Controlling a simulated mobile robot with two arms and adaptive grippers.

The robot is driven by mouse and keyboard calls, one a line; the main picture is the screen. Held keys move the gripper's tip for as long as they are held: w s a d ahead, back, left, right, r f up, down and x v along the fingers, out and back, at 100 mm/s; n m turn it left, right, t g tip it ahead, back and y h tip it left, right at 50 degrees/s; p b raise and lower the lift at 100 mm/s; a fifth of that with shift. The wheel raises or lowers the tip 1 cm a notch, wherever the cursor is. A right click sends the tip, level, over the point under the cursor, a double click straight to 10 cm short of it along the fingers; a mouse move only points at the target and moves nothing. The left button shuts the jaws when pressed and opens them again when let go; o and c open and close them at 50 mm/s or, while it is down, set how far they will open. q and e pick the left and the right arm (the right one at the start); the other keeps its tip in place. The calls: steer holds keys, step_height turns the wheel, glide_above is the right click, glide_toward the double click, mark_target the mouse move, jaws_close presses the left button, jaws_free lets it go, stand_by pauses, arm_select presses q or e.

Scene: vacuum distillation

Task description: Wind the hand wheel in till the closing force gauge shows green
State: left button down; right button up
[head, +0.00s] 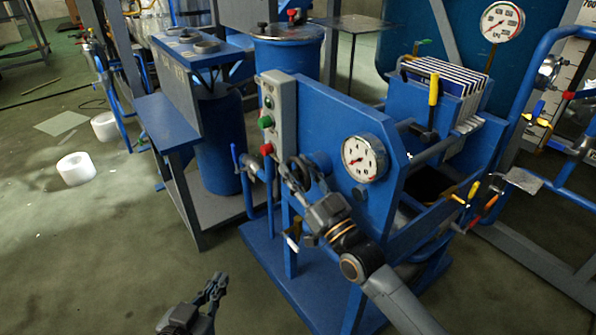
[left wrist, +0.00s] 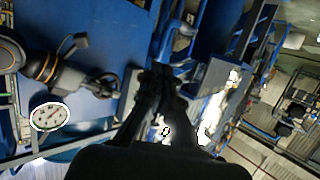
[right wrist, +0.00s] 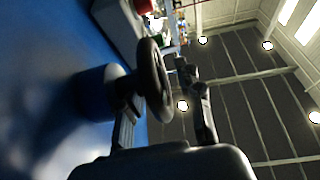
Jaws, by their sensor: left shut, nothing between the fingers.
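The dark hand wheel (right wrist: 152,80) sits on a short shaft from the blue side panel (head: 320,110) of the press. In the head view it is largely hidden by my right gripper (head: 299,174). In the right wrist view my right gripper (right wrist: 160,92) has its fingers apart on either side of the wheel, with a gap between the rim and the right-hand finger. The closing force gauge (head: 364,158) is a white dial on the same panel; its needle and any green zone are too small to read. My left gripper (head: 215,285) is shut and empty, low over the floor.
A grey box with green and red buttons (head: 266,122) stands up left of the wheel. White plates (head: 450,75) fill the press top. Another dial (head: 502,21) stands at the back right. A blue tank (head: 220,140) is left of the press.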

jaws_close()
